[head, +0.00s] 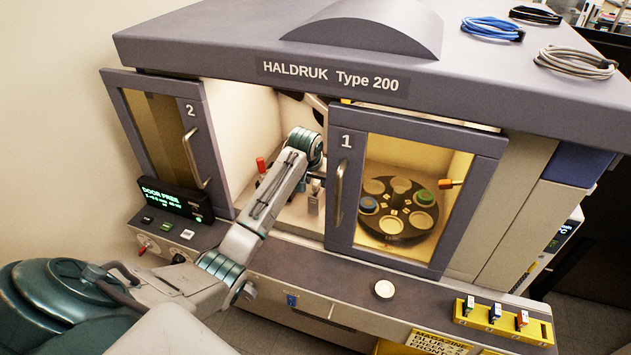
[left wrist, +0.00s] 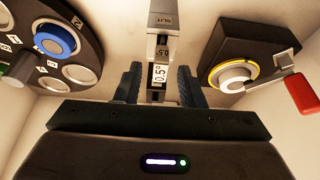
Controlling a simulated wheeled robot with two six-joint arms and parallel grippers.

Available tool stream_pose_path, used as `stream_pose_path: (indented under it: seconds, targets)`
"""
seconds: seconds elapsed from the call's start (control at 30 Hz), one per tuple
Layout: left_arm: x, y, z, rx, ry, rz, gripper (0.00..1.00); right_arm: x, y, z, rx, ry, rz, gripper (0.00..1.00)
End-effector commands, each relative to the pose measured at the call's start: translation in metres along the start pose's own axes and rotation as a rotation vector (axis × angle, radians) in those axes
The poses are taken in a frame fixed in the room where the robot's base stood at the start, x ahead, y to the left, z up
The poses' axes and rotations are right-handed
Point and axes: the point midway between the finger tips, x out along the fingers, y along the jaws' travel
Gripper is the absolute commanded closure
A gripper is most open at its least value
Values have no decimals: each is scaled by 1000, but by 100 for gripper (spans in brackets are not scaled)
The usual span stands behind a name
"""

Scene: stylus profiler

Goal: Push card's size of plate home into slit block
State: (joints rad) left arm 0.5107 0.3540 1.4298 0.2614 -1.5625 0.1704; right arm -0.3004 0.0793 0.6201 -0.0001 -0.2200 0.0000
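The slit block (left wrist: 162,20), a grey upright block marked SLIT, stands at the top middle of the left wrist view. A narrow plate with a white 0.5° label (left wrist: 160,77) shows below its marked face; how deep it sits in the block is unclear. My left gripper (left wrist: 159,72) has its two dark fingers on either side of the plate, spread wider than it, with a gap visible at the left. In the head view my left arm reaches into the chamber, and its fingertips are hidden. A small silver upright (head: 316,197) there looks like the block. My right gripper is out of view.
A carousel (head: 386,228) of round holders is behind door 1 (head: 346,142). A red-handled knob (left wrist: 232,75) is right of the plate in the wrist view. Door 2 (head: 190,112) stands at the left. A small rack (head: 503,320) with coloured pieces is on the front ledge.

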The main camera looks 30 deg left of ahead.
Motion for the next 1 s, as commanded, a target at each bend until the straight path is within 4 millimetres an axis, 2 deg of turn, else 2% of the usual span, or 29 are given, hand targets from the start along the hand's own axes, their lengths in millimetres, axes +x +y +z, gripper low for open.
stream_pose_path:
  seconds: [0.1,0.5,1.0]
  targets:
    - [-15,0,-6,0,1,0,65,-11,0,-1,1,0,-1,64]
    - [-48,0,-20,0,1,0,65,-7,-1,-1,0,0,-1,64]
    - [-56,0,-23,0,1,0,65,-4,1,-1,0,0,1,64]
